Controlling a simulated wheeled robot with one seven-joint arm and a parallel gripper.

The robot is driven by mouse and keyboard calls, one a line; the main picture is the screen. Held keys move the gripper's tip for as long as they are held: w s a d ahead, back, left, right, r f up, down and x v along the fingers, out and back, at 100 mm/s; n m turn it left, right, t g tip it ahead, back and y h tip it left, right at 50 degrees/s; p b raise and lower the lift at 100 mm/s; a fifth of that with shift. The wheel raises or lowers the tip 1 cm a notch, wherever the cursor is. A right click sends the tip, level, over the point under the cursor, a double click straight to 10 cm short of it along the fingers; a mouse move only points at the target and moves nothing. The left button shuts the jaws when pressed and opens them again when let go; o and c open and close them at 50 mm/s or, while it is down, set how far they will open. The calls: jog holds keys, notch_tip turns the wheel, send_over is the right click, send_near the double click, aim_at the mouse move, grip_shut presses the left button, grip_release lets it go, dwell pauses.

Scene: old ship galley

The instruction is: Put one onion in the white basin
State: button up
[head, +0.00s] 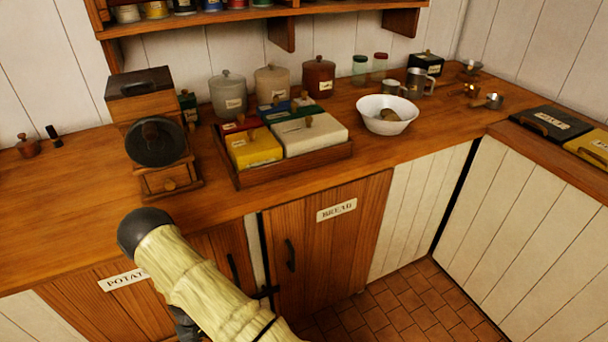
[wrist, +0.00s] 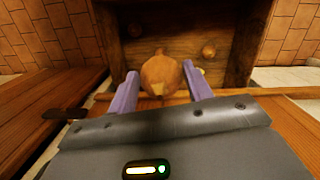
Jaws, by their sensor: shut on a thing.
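The white basin (head: 368,105) stands upright on the wooden counter in the head view, right of the tray of boxes. A brown rounded thing (head: 398,127) lies in it; I cannot tell what it is. In the wrist view my gripper (wrist: 158,72) has its two purple fingers shut on a brown onion (wrist: 160,76). Behind it is a dark wooden cupboard interior (wrist: 180,20) with smaller round brown things, likely onions (wrist: 209,48). My gripper is hidden in the head view, low behind my cream-sleeved arm.
The counter holds a wooden coffee grinder (head: 145,110), a wooden tray (head: 285,172) of boxes, canisters (head: 272,82) and metal cups (head: 415,82). A shelf (head: 250,14) hangs above. Wooden doors (wrist: 45,95) flank my gripper in the wrist view.

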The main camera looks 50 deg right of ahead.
jog(key=s+d+r+n+p, duration=0.1)
jog(key=d+r+p, duration=0.3)
jog(key=r+p, duration=0.9)
jog(key=shift+d+r+n+p, duration=0.15)
jog(key=shift+r+n+p, duration=0.05)
jog(key=shift+n+p, duration=0.25)
